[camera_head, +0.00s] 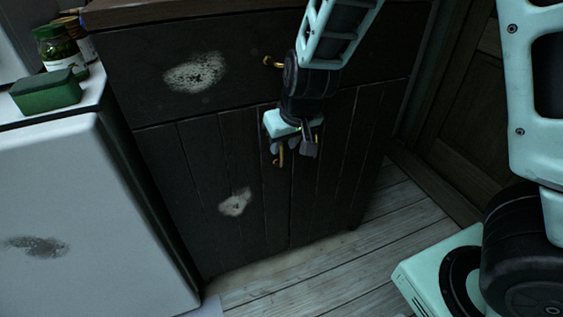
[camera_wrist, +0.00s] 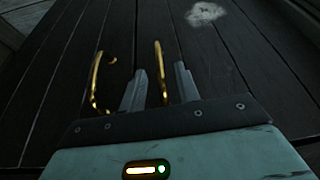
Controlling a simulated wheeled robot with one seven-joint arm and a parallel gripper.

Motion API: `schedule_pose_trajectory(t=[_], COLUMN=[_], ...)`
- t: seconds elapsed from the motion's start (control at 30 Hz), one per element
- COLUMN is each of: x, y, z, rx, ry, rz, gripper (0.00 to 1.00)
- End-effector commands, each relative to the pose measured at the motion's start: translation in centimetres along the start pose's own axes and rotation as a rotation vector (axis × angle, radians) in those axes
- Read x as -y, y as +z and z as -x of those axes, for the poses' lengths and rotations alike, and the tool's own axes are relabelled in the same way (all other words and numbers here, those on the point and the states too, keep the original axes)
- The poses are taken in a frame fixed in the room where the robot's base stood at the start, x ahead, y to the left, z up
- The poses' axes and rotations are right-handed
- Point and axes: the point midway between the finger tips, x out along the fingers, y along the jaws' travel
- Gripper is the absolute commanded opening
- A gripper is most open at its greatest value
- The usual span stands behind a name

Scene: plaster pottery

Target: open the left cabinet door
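The dark wooden cabinet (camera_head: 230,160) has two plank doors under a drawer. The left cabinet door (camera_head: 200,170) looks closed and has a pale worn patch low on it. Its brass handle (camera_head: 281,155) shows at my gripper (camera_head: 292,152). In the wrist view, the left door with its pale patch lies to the right. There its handle (camera_wrist: 161,72) stands between the two fingers of my gripper (camera_wrist: 160,72), which are apart with gaps on both sides. The other door's brass handle (camera_wrist: 96,84) is outside the fingers, on the left.
The drawer (camera_head: 195,75) above has a brass handle (camera_head: 272,63) close to my arm. A white appliance (camera_head: 80,210) stands left of the cabinet, with a green sponge (camera_head: 46,90) and jars (camera_head: 60,47) on top. Bare floorboards (camera_head: 330,260) lie in front.

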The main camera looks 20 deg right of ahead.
Motion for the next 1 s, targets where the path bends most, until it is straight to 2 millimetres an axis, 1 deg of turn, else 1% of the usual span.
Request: schedule_pose_trajectory(t=[0.03, 0.2, 0.37, 0.63, 0.67, 0.7, 0.77, 1.0], x=[-0.1, -0.1, 0.0, 0.0, 0.0, 0.0, 0.0, 0.1], y=[0.2, 0.1, 0.0, 0.0, 0.0, 0.0, 0.0, 0.1], z=[-1.4, -3.3, -3.9, -3.9, -3.9, -3.9, -3.9, -3.8], rx=[0.001, 0.001, 0.000, 0.000, 0.000, 0.000, 0.000, 0.001], ry=[0.001, 0.001, -0.001, -0.001, -0.001, -0.001, 0.000, 0.000], rz=[-0.001, -0.001, 0.001, 0.001, 0.001, 0.001, 0.001, -0.001], gripper=[0.32, 0.32, 0.32, 0.32, 0.26, 0.15, 0.00, 0.00])
